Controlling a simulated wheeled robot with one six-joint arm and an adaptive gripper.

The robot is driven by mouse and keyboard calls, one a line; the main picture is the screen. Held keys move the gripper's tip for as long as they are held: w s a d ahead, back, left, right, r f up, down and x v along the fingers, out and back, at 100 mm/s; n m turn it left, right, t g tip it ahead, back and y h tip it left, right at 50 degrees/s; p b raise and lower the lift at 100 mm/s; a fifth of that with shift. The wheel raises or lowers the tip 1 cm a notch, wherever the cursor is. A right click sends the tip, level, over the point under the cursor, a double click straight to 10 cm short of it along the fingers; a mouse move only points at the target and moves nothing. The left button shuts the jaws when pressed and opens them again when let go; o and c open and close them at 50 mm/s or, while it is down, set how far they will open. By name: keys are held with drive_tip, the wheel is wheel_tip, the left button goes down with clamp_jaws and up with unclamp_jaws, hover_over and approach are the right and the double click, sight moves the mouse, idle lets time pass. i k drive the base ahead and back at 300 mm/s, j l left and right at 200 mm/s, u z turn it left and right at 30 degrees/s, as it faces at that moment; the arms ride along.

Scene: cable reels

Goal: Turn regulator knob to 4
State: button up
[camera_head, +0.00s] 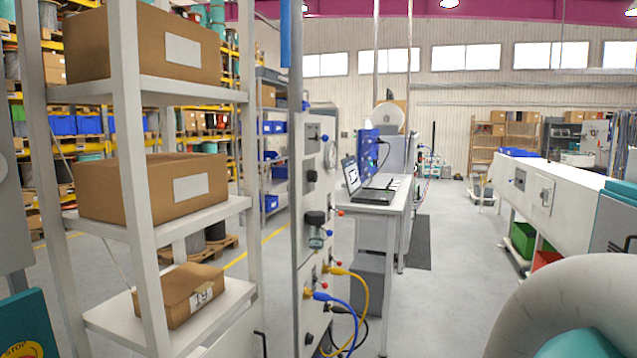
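A tall grey panel (299,200) stands near the middle of the view, seen at a steep angle. A black knob (315,218) sticks out of it at mid height, with a small round gauge (316,242) just below; this looks like the regulator. Its scale and setting are too small and too oblique to read. A smaller dark knob (311,176) sits higher on the panel. A white and teal rounded link of my arm fills the bottom right corner. My gripper is not in view, and nothing of mine touches the panel.
Yellow and blue cables (352,312) hang from the panel's lower part. A shelf with cardboard boxes (160,188) stands close on the left. A white table (378,207) with a laptop (366,188) is behind the panel. Open floor (452,260) lies to the right, before a long white machine (560,200).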

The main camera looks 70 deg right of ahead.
sight(312, 177)
drive_tip(key=l+u, duration=0.15)
drive_tip(key=l, duration=1.05)
drive_tip(key=l+z, duration=0.25)
drive_tip(key=l, duration=0.45)
drive_tip(key=l+z, duration=0.3)
drive_tip(key=k+l+z, duration=0.1)
drive_tip(key=z, duration=0.15)
